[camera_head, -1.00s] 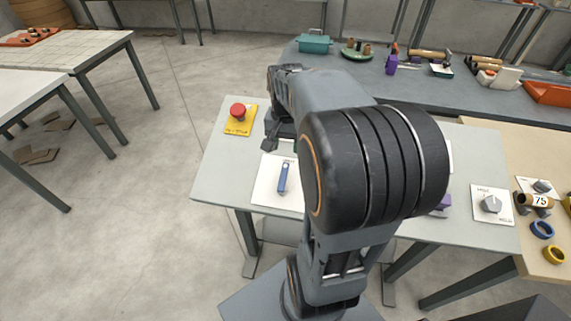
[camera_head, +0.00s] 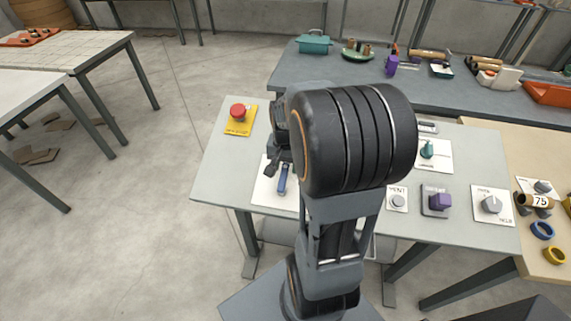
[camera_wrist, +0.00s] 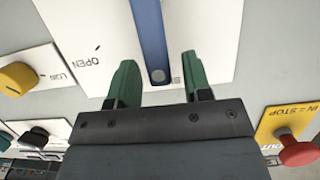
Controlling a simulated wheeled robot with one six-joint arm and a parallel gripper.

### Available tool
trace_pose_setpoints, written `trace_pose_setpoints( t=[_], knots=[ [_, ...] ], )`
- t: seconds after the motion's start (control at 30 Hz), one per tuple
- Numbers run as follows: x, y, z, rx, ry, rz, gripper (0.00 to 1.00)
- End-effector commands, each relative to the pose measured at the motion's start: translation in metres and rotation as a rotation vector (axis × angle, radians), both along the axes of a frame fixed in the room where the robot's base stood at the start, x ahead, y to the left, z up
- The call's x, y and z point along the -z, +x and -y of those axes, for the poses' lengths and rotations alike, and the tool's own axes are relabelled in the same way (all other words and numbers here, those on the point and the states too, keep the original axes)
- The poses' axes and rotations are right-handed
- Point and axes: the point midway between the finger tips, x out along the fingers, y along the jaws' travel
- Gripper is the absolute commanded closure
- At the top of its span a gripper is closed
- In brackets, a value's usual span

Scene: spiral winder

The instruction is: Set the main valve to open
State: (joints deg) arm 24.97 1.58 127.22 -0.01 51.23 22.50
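The main valve is a blue lever (camera_head: 282,184) on a white plate (camera_head: 263,190) at the table's left front; my arm hides part of both. In the wrist view the lever (camera_wrist: 150,35) runs up out of the picture, its near end carrying a round grey spot. The word OPEN is printed left of the lever; a label to its right is mostly hidden. My gripper (camera_wrist: 158,72) is open, its green fingers apart on either side of the lever's near end. I cannot tell whether they touch the lever. In the head view my gripper (camera_head: 275,167) is over the plate.
A red stop button (camera_head: 238,112) on a yellow plate is behind the valve; it shows close to my gripper's right in the wrist view (camera_wrist: 298,150). A yellow knob (camera_wrist: 17,79) is at left there.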

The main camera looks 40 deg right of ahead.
Motion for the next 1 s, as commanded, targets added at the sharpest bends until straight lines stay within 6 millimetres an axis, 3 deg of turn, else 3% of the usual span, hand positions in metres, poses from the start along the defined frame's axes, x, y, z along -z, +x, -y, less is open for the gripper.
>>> trace_pose_setpoints(
  t=[0.47,1.0],
  knots=[
    [-0.0004,0.0001,0.0001,0.000,-0.001,0.001,1.00],
    [-0.0001,0.0008,0.0050,0.066,0.013,0.015,1.00]
  ],
)
